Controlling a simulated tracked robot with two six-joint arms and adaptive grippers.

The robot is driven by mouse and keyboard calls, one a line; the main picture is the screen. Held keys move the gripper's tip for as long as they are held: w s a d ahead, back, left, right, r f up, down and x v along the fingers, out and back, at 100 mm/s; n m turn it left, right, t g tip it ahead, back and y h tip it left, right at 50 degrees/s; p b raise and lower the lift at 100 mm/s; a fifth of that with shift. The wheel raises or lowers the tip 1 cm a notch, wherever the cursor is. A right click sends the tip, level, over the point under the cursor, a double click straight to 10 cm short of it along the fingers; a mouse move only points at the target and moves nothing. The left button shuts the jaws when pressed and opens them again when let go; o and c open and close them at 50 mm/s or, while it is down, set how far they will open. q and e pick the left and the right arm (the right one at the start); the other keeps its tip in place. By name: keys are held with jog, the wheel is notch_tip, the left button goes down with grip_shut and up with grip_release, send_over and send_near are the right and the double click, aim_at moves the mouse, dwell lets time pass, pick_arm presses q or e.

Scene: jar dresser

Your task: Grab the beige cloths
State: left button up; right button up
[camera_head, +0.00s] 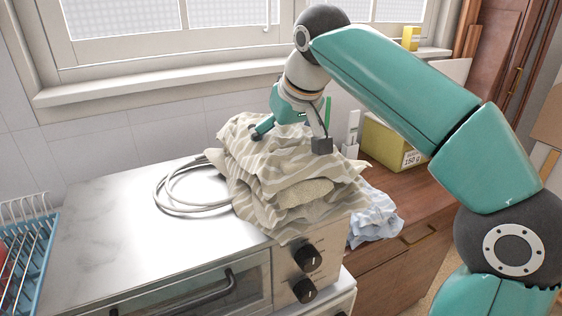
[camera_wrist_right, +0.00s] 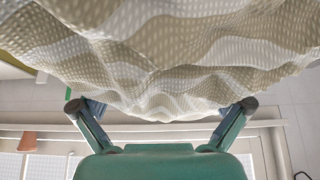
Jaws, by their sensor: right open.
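A heap of beige cloths (camera_head: 290,170) with wavy white stripes lies piled on top of the white oven (camera_head: 110,220), at its right end. The folds hang over the oven's front right edge. My right gripper (camera_head: 278,120) is at the top back of the heap, pointing down at it. In the right wrist view its fingers (camera_wrist_right: 162,106) are spread apart, and the beige cloth (camera_wrist_right: 170,55) fills the upper part, close in front of the fingertips. Whether the fingers touch the cloth cannot be told. My left gripper is not in view.
A coiled grey cable (camera_head: 180,200) lies left of the heap. A bluish white cloth (camera_head: 374,218) lies on the wooden cabinet (camera_head: 420,210) at right, near a yellow box (camera_head: 388,143). A blue dish rack (camera_head: 38,260) stands far left. The oven's left top is clear.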

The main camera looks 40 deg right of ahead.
jog(key=shift+f, duration=0.25)
dwell(0.4)
jog(key=c, duration=1.7)
jog(key=shift+r, duration=0.1)
